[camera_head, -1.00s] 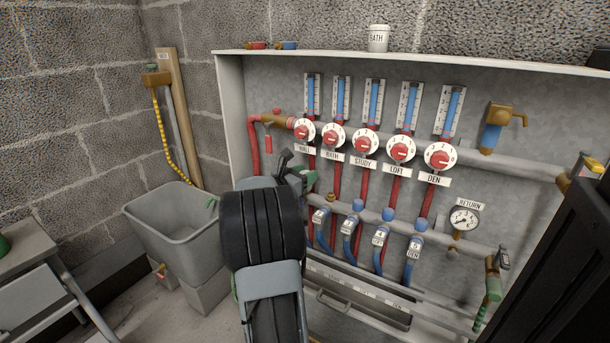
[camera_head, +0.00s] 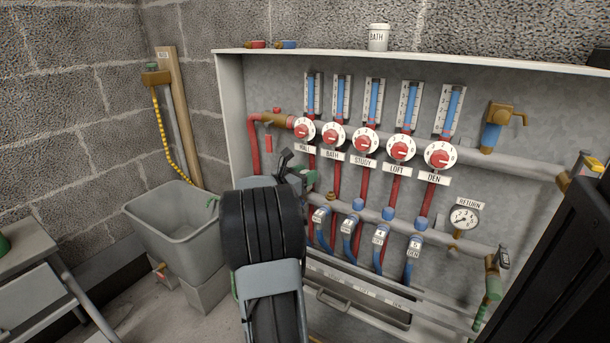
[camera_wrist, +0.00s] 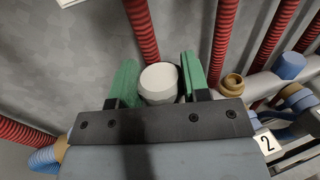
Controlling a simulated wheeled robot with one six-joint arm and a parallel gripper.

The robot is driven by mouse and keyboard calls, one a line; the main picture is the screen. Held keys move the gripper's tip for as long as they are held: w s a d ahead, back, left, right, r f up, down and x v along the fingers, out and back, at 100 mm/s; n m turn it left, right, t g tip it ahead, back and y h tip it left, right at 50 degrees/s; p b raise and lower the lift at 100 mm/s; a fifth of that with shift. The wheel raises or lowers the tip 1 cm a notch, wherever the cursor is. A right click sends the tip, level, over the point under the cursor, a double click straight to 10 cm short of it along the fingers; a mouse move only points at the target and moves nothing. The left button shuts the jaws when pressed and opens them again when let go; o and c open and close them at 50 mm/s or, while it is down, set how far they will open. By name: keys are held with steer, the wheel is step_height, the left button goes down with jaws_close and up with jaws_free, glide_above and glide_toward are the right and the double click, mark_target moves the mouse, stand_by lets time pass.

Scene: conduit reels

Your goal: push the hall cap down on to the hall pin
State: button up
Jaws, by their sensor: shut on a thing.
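A pale white-grey round cap, which I take to be the hall cap (camera_wrist: 159,82), sits between the two green fingers of my gripper (camera_wrist: 159,88) in the wrist view. The fingers are shut on its sides. In the head view my gripper (camera_head: 303,179) is at the manifold's left end, below the HALL label (camera_head: 303,148). The cap is hidden there by my own arm. The hall pin is hidden under the cap and gripper, so I cannot tell how far the cap sits on it.
A bare brass pin (camera_wrist: 231,85) stands just right of the gripper. Blue caps (camera_head: 358,205) sit further right along the manifold. Red pipes (camera_wrist: 142,30) rise close behind the fingers. A grey tub (camera_head: 180,235) is at left.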

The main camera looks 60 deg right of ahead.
steer(key=shift+f, duration=0.15)
stand_by(0.5)
steer(key=o, duration=1)
steer(key=p+v, duration=0.3)
steer(key=v, duration=1)
steer(key=shift+a, duration=0.35)
